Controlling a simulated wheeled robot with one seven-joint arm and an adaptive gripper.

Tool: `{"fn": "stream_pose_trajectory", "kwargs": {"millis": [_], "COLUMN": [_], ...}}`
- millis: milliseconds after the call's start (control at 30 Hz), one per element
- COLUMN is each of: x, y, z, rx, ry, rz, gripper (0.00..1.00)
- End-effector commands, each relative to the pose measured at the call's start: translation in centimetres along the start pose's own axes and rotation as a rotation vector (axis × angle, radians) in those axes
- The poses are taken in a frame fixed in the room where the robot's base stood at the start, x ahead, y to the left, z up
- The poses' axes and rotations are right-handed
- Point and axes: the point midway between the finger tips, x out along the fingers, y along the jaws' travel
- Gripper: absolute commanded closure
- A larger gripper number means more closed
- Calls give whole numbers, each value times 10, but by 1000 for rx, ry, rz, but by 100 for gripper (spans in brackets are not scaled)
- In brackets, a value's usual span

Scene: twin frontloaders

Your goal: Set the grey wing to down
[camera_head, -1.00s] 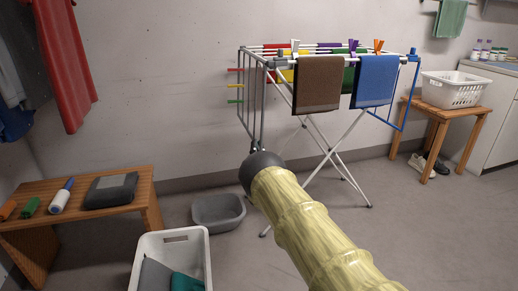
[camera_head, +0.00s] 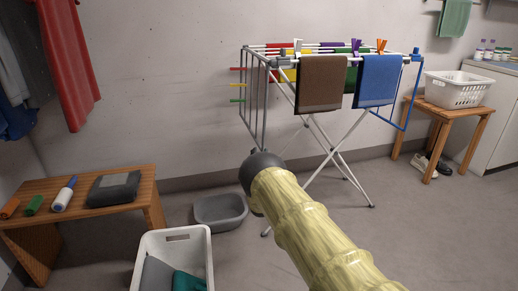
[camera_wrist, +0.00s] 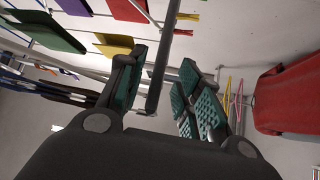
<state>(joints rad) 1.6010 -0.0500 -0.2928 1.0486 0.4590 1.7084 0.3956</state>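The grey wing (camera_head: 256,97) is a frame of grey bars at the left end of the white drying rack (camera_head: 325,155). In the head view it slopes steeply down from the rack's top edge, almost vertical. My gripper is mostly hidden behind my wrist in the head view, close to the wing's lower front corner. In the wrist view my gripper (camera_wrist: 163,58) is open, with its green-padded fingers apart. A dark grey bar (camera_wrist: 160,65) runs between the fingers, with a gap visible on the right side; contact on the left side is unclear.
A brown towel (camera_head: 321,82) and a blue towel (camera_head: 376,80) hang on the rack's front. A blue wing (camera_head: 412,108) hangs at its right end. A grey basin (camera_head: 220,211), a white basket (camera_head: 190,240) and a wooden bench (camera_head: 150,190) stand left of my arm.

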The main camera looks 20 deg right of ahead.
Motion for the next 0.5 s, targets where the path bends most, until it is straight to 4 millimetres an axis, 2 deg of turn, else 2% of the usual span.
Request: {"fn": "stream_pose_trajectory", "kwargs": {"millis": [33,200,300,500], "x": [-11,-41,-55,-71], "y": [0,0,0,0], "z": [1,1,1,0], "rx": [0,0,1,1], "ry": [-4,-2,-2,0], "rz": [1,0,0,-1], "gripper": [65,65,65,65]}}
